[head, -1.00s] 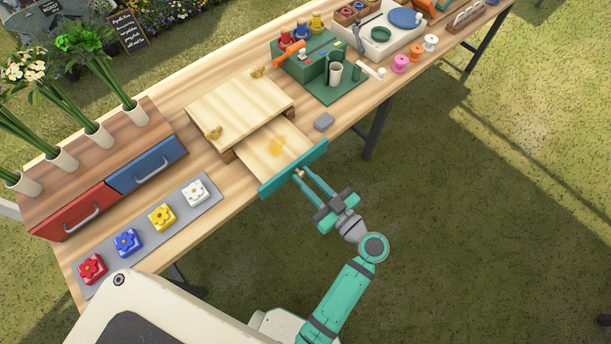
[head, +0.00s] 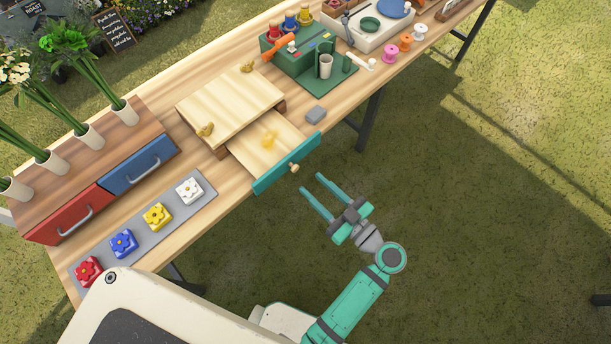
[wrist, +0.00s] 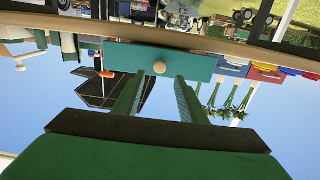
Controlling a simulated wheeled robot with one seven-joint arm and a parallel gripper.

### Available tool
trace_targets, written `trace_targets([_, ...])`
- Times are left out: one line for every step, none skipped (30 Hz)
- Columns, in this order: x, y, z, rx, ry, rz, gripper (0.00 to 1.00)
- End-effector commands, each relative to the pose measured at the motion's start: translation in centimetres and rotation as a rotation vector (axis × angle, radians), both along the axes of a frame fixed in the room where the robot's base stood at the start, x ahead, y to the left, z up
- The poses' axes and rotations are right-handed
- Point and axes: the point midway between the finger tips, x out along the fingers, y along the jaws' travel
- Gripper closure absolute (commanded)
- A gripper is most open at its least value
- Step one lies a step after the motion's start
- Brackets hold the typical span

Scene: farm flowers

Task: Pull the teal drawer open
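The teal drawer (head: 287,163) stands pulled out from under a light wooden box top (head: 231,104) on the table. Its pale inside shows, with a small yellow-orange patch on the bottom. A round wooden knob (head: 294,168) sits on the teal front, and the knob also shows in the wrist view (wrist: 159,68). My gripper (head: 311,184) is open and empty, its two teal fingers apart, just off the drawer front and clear of the knob. In the wrist view the fingers (wrist: 158,90) point at the teal front, with the knob between and beyond their tips.
A red drawer (head: 72,214) and a blue drawer (head: 138,165) sit under flower vases at left. A grey mat (head: 172,224) holds several coloured flower blocks. Open grass lies right of the table.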

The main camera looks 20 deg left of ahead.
Motion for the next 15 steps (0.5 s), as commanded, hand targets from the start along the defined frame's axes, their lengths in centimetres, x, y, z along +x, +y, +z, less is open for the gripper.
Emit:
trace_targets([-0.3, -0.8, 0.0, 0.000, 0.000, -0.002, 0.62])
trace_targets([-0.5, -1.3, 0.0, 0.000, 0.000, -0.003, 0.62])
trace_targets([-0.8, -1.8, 0.0, -0.001, 0.000, -0.002, 0.62])
trace_targets([-0.9, -2.2, 0.0, -0.001, 0.000, -0.002, 0.62])
trace_targets([-1.1, -2.5, 0.0, 0.000, 0.000, -0.003, 0.62])
trace_targets([-1.3, -2.9, 0.0, 0.000, 0.000, -0.001, 0.62])
trace_targets([-1.4, -3.1, 0.0, 0.000, 0.000, -0.001, 0.62])
trace_targets([-1.5, -3.3, 0.0, 0.001, 0.000, -0.001, 0.62])
trace_targets([-1.6, -3.5, 0.0, 0.000, 0.000, -0.001, 0.62])
trace_targets([-1.6, -3.7, 0.0, 0.000, 0.000, -0.001, 0.62])
trace_targets([-1.7, -3.8, 0.0, 0.000, 0.000, 0.000, 0.62])
trace_targets([-1.7, -3.8, 0.0, 0.000, 0.000, 0.000, 0.62])
trace_targets([-1.8, -3.9, 0.0, 0.000, 0.000, 0.001, 0.62])
trace_targets([-1.8, -3.9, 0.0, 0.000, 0.000, 0.001, 0.62])
trace_targets([-1.8, -3.9, 0.0, 0.000, 0.000, 0.001, 0.62])
